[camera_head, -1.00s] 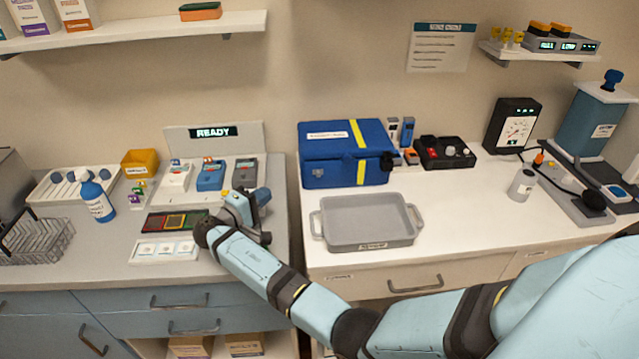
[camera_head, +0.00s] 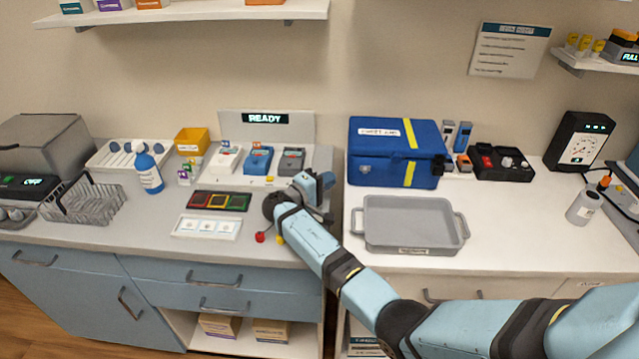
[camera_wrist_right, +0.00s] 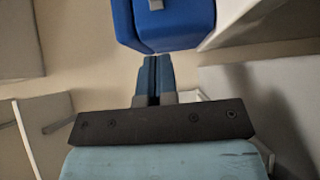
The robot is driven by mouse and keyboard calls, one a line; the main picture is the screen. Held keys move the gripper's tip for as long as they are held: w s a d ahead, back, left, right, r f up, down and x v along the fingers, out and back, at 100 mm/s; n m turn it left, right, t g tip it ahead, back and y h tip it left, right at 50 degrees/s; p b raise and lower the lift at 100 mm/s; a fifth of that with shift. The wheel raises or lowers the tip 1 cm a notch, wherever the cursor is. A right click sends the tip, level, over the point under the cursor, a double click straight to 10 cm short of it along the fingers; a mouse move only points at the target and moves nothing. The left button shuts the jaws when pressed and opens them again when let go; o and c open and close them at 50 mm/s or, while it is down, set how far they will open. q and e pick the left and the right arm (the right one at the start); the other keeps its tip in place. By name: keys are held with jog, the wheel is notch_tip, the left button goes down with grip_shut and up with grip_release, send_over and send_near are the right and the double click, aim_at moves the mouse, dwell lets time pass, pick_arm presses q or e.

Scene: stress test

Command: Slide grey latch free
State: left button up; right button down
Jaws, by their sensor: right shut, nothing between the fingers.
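The blue case (camera_head: 390,150) with a yellow stripe stands closed on the white counter. A small grey latch (camera_head: 366,169) is on its front face, low at the left. My right gripper (camera_head: 328,182) is just left of the case, apart from it in the head view. In the right wrist view, the shut, empty fingers (camera_wrist_right: 157,62) point at the blue case (camera_wrist_right: 175,25), with a small grey latch (camera_wrist_right: 156,4) at the top edge. A gap between the fingertips and the latch shows there. My left gripper is not in view.
A grey tray (camera_head: 410,240) lies in front of the case. Black-lidded items (camera_head: 500,163) and small bottles stand at its right. Small handheld devices (camera_head: 258,160) and a dark panel (camera_head: 218,201) are left of my gripper. A gap separates the two counters.

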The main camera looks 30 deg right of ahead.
aim_at(366, 172)
jog(key=x, duration=0.4)
jog(key=shift+r, duration=0.1)
jog(key=d, duration=0.1)
jog(key=s+d+p, duration=0.1)
jog(key=d, duration=0.1)
jog(key=shift+s+p, duration=0.3)
jog(key=shift+p, duration=0.05)
jog(key=shift+s+d, duration=0.15)
jog(key=shift+d, duration=0.2)
jog(key=shift+s, duration=0.1)
jog(key=shift+s+d, duration=0.3)
jog(key=shift+d, duration=0.2)
jog(key=shift+s+d, duration=0.3)
jog(key=shift+d, duration=0.2)
